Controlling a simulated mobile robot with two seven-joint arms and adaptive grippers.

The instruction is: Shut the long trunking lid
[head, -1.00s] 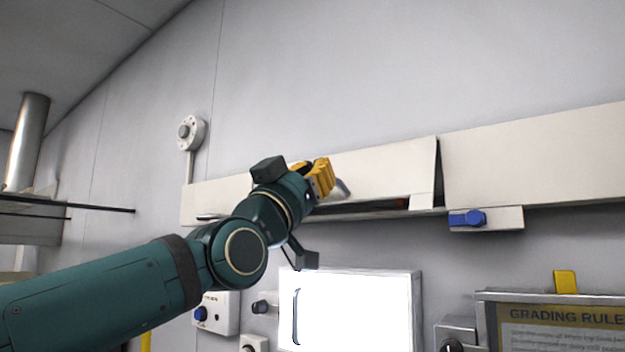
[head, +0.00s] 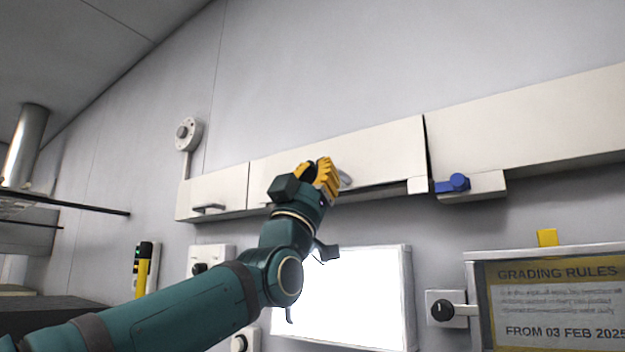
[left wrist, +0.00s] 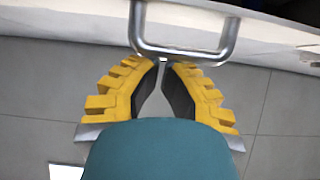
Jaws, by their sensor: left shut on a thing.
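The long trunking lid (head: 385,155) is the pale middle panel of the trunking on the wall. It lies close to the line of its neighbours. A thin dark gap shows along its right edge, and I cannot tell whether it is fully flush. My left gripper (head: 329,178) is at the lid's lower part, its yellow fingers closed on the grey bar handle (head: 345,179). In the left wrist view the U-shaped handle (left wrist: 180,54) crosses at the fingertips of the left gripper (left wrist: 163,62). The fingers partly hide the handle in the head view. My right gripper is out of view.
A shorter panel with a handle (head: 208,208) is at left, and a long panel (head: 530,120) at right. A bright white panel (head: 370,295) and a grading rules board (head: 555,300) are below.

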